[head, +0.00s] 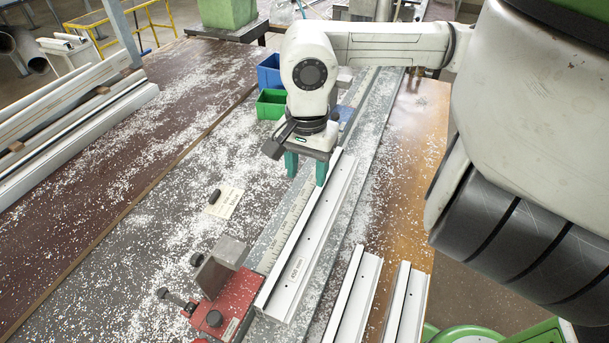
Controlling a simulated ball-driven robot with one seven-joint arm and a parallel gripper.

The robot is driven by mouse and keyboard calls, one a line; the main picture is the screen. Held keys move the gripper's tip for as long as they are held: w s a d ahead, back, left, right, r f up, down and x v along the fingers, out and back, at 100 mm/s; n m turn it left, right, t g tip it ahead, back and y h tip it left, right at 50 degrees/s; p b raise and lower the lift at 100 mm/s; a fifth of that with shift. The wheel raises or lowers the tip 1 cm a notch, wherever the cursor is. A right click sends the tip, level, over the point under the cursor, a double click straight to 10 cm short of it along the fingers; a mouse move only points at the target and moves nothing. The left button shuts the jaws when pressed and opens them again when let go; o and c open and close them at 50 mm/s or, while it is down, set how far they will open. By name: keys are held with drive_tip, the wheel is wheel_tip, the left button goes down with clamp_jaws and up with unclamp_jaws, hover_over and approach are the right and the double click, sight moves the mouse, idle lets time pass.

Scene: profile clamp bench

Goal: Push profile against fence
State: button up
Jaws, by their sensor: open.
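In the head view an aluminium profile (307,245) with a printed label lies lengthwise on the bench, running from the red clamp up towards my gripper. My gripper (306,172) points down with its two teal fingers apart, at the profile's far end. The right finger is at or just over the profile; I cannot tell whether it touches. A flat grey rail with scale marks (288,228) runs along the profile's left side. A red clamp base (222,308) with a grey metal block (221,262) stands at the near end. I cannot tell which part is the fence.
Two shorter profiles (357,295) (408,300) lie to the right. Blue (269,70) and green (271,104) bins stand behind my gripper. A paper note (226,201) lies left. Metal chips cover the bench. Long profiles (75,125) lie at the far left.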

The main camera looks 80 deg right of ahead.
sight(307, 209)
wheel_tip(307, 209, down, 11)
drive_tip(key=shift+s+r+p, duration=0.1)
drive_tip(key=shift+r+p, duration=0.1)
drive_tip(key=shift+p, duration=0.9)
drive_tip(key=shift+c, duration=0.2)
clamp_jaws()
drive_tip(key=shift+o, duration=0.2)
unclamp_jaws()
